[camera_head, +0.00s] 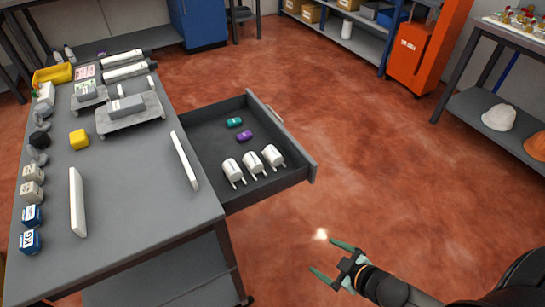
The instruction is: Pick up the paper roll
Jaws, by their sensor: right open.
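Three white cylinders that look like paper rolls lie side by side in the open drawer: a left one (232,169), a middle one (252,162) and a right one (272,156). Each has a thin white strip toward the front. I cannot tell which one is meant. My right gripper (327,256) is at the lower right, over the red floor. Its green fingers are spread with nothing between them. It is apart from the drawer, to the right of and in front of the rolls. My left gripper is not in view.
The drawer (204,143) sticks out right of the grey table (129,215); it also holds a green (234,122) and a purple item (245,136). White panels, boxes and scales stand on the table. An orange cabinet (415,50) stands at the back. The middle floor is clear.

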